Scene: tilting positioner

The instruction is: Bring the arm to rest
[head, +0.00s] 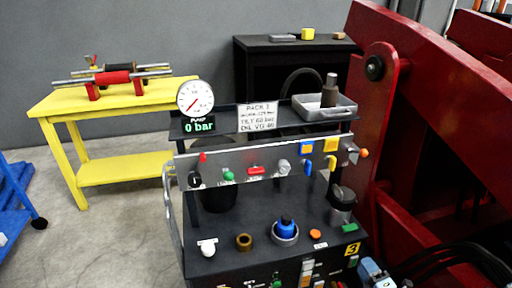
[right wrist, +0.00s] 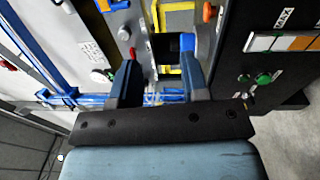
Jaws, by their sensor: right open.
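My right gripper (head: 376,274) shows at the bottom edge of the head view, at the right front corner of the black hydraulic console (head: 265,262). Only a blue-grey part of it is in the picture. In the right wrist view my right gripper (right wrist: 159,65) has its two dark blue-grey fingers apart with nothing held between them. Part of a panel with a red lever (right wrist: 132,53) and yellow and blue parts shows beyond the fingers. My left gripper is in neither view.
The console carries a pressure gauge (head: 195,98) above a "0 bar" display, a row of valves and a grey tray (head: 324,112). A large red machine (head: 440,110) stands close on the right, with black hoses (head: 455,262) below. A yellow table (head: 125,170) stands at the left beyond open floor.

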